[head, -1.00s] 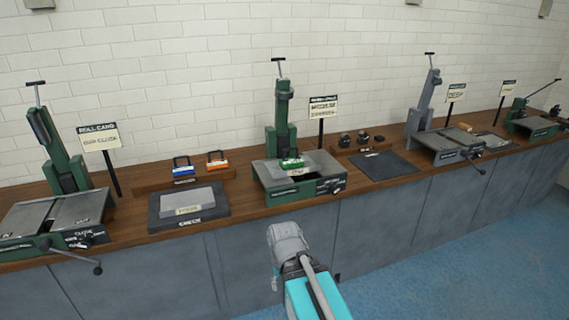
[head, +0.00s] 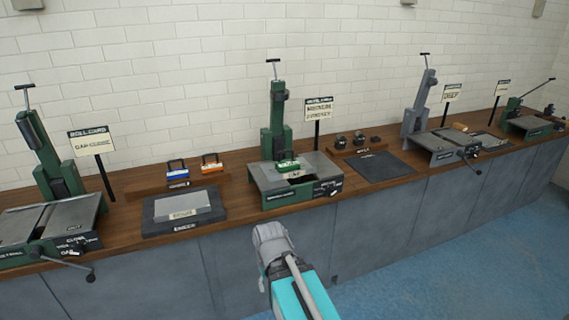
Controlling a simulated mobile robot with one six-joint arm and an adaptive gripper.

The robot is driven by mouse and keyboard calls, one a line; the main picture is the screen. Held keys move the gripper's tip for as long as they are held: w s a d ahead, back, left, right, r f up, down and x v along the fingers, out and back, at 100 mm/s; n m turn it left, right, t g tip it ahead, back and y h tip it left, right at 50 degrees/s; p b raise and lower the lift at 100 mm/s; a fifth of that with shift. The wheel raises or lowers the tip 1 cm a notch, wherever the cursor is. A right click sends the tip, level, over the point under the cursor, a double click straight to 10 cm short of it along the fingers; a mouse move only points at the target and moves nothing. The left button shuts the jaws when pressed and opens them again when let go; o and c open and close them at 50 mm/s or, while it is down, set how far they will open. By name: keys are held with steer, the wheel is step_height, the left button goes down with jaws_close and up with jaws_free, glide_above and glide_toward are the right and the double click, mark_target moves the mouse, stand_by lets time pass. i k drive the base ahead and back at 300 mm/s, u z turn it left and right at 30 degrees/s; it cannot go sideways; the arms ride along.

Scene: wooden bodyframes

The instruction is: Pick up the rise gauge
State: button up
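I cannot tell by its label which thing is the rise gauge; the lettering is too small. Handled blocks are in view: a blue one (head: 178,174) and an orange one (head: 211,163) stand on a wooden rack (head: 150,190). A green one (head: 288,165) sits on the middle green machine (head: 272,181). Several small dark pieces (head: 341,141) stand on another rack farther right. My gripper (head: 269,233) is in front of the bench, below the middle machine and apart from everything. Its fingers are seen from behind, so its opening is hidden.
A long wooden bench (head: 225,225) with grey cabinet fronts runs along a white brick wall. A grey plate (head: 182,208) lies left of the middle machine, a dark mat (head: 378,167) right of it. Other machines and upright signs stand along the bench. The blue floor (head: 480,260) is clear at right.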

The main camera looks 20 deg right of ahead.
mark_target(287, 165)
steer(key=i, duration=0.9)
